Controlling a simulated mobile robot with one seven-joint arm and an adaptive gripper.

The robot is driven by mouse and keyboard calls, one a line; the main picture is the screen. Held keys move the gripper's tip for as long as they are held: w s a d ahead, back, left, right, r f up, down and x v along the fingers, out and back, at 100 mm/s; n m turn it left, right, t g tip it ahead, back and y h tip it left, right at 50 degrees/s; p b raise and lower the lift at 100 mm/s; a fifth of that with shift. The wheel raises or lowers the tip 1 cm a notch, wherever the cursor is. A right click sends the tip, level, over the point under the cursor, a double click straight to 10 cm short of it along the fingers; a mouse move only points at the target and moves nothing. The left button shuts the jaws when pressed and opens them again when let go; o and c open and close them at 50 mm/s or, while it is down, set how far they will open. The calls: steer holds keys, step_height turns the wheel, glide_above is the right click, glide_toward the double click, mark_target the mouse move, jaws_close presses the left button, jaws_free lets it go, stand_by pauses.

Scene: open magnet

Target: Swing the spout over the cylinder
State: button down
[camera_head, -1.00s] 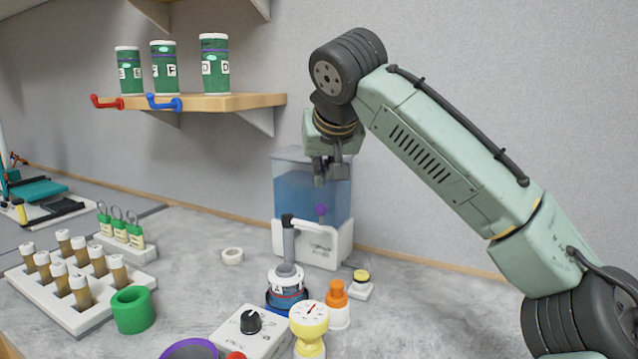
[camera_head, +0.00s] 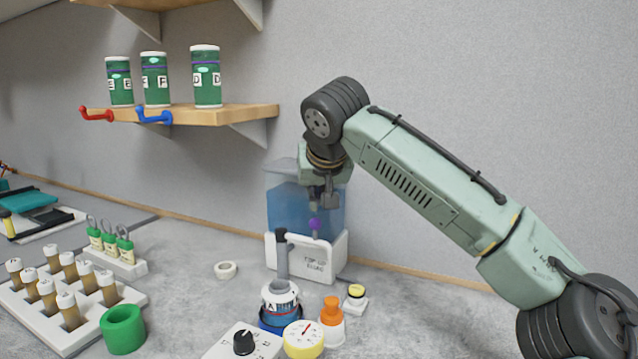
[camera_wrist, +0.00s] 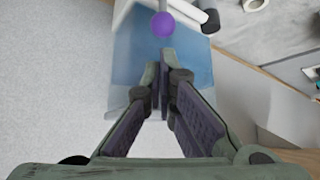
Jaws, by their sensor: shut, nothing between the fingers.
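A clear tank of blue liquid (camera_head: 290,215) stands on the bench against the wall, in a white base (camera_head: 330,262) with lettering. A purple ball (camera_head: 315,224) shows at its front and also in the wrist view (camera_wrist: 162,25). A grey upright tube (camera_head: 282,260) with a dark top rises in front of the tank, above a labelled bottle (camera_head: 281,300). I cannot tell for certain which part is the spout or the cylinder. My gripper (camera_head: 323,205) points down, shut and empty, close above the purple ball in the picture. Its fingertips (camera_wrist: 164,65) appear apart from the ball.
An orange-topped bottle (camera_head: 331,312), a yellow gauge (camera_head: 303,338) and a dial box (camera_head: 238,343) stand in front. A vial rack (camera_head: 72,318) and green ring (camera_head: 122,329) are at left. A shelf (camera_head: 190,115) juts from the wall. Bench around the white ring (camera_head: 226,270) is clear.

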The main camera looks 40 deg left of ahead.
steer(key=shift+p+x, duration=0.45)
steer(key=shift+x, duration=1.9)
